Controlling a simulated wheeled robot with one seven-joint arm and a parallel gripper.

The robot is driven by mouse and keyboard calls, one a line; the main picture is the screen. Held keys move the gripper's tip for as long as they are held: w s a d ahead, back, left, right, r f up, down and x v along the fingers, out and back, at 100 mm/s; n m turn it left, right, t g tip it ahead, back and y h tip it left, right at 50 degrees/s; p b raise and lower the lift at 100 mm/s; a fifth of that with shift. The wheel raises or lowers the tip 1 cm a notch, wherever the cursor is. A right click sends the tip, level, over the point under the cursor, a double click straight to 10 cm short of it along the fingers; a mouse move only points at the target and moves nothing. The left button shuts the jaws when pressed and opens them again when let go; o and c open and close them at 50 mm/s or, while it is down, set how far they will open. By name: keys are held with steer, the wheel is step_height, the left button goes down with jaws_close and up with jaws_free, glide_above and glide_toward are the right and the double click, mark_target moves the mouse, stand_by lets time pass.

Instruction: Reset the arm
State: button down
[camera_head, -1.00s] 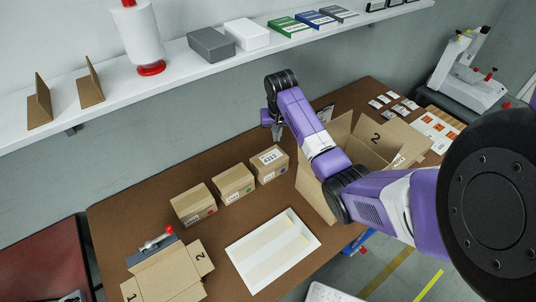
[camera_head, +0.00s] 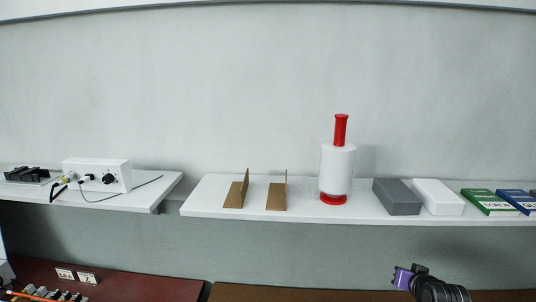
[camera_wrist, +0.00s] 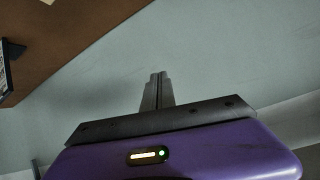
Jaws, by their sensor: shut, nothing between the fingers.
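My gripper (camera_wrist: 158,88) shows in the wrist view with its two dark fingers together and nothing between them. Beyond the fingers is plain grey-green wall, and the fingers appear to touch nothing. In the head view only a black and purple part of my arm (camera_head: 430,283) shows at the bottom right, below the white wall shelf (camera_head: 250,209). The rest of my arm is out of that view.
The shelf holds brown brackets (camera_head: 236,193), a white and red bottle (camera_head: 337,170), a grey box (camera_head: 397,197) and a white box (camera_head: 437,197). A second shelf (camera_head: 135,197) carries a white control box (camera_head: 97,174). A brown tabletop (camera_head: 290,293) edges in below.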

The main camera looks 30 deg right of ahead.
steer(key=s+a+r+n+t+b, duration=0.1)
steer(key=s+a+t, duration=0.25)
steer(key=a, duration=0.95)
steer(key=s+a+n+t+b, duration=0.1)
steer(key=s+a+n+t, duration=0.3)
steer(key=a, duration=0.9)
steer(key=s+a+n+g+y+b, duration=0.1)
steer(key=s+a+n+y+b, duration=0.1)
steer(key=s+a, duration=0.6)
steer(key=s+a+n+y+b, duration=0.1)
steer(key=s+a+n+y, duration=0.2)
steer(key=s+a, duration=0.6)
steer(key=s+y, duration=0.2)
steer(key=s, duration=0.6)
steer(key=shift+a+r+g+b, duration=0.2)
steer(key=shift+g+b, duration=0.15)
steer(key=shift+b, duration=0.05)
